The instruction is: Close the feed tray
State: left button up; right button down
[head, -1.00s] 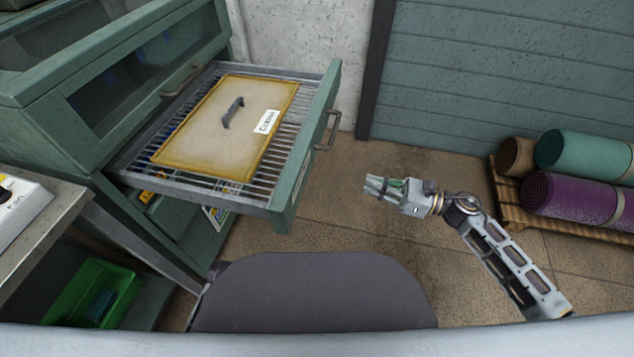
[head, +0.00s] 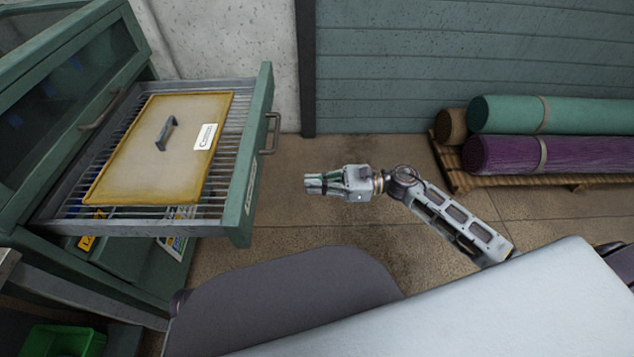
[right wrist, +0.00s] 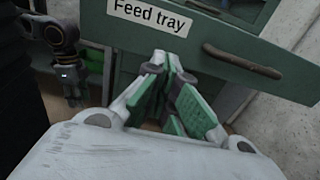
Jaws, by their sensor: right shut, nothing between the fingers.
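The feed tray (head: 248,175) is a green-fronted drawer with a wire-grid floor, pulled out from the green cabinet. Its front carries a metal handle (head: 272,133), and its "Feed tray" label shows in the right wrist view (right wrist: 152,14). A tan, yellow-edged board (head: 155,155) with a dark handle and a white label lies in it. My right gripper (head: 308,183) is shut and empty, in front of the tray front and apart from it in the head view. What seems to be my left gripper (right wrist: 72,92) hangs at the left of the right wrist view; its fingers are unclear.
The green cabinet (head: 60,110) stands at the left, with a green bin (head: 65,340) low at bottom left. Rolled rugs, purple (head: 570,155) and teal (head: 590,115) among them, lie on a wooden pallet (head: 445,165) at right. The floor between is clear.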

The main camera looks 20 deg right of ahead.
send_near(257, 185)
jog(key=x, duration=0.5)
jog(key=shift+a+r, duration=0.1)
jog(key=shift+r, duration=0.15)
jog(key=shift+x, duration=0.95)
jog(key=shift+a+f, duration=0.1)
